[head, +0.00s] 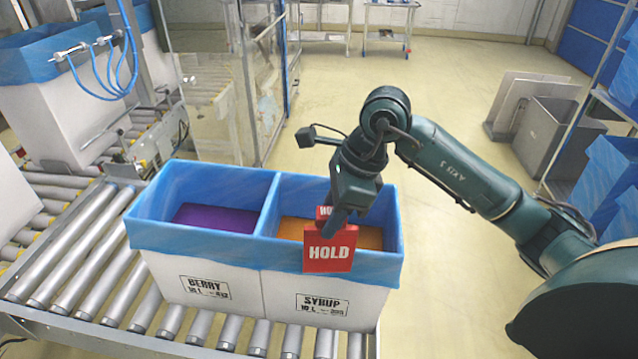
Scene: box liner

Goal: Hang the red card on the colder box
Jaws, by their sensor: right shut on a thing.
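Two white boxes with blue liners stand side by side on the rollers. The left one is the BERRY box (205,284), with purple contents. The right one is the SYRUP box (322,309), with orange contents. Small print on their labels is too small to read surely. The red card (329,255), marked HOLD, is at the front rim of the SYRUP box. Its front panel overlaps the liner's outer face, and a second red panel shows behind it. My right gripper (333,225) is shut on the card from above. Whether the card rests on the rim is unclear. My left gripper is out of view.
The roller conveyor (75,247) runs under the boxes and off to the left. A metal frame with blue hoses (100,70) and another lined box (50,115) stand at the back left. A grey bin (550,130) and a rack stand at the right.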

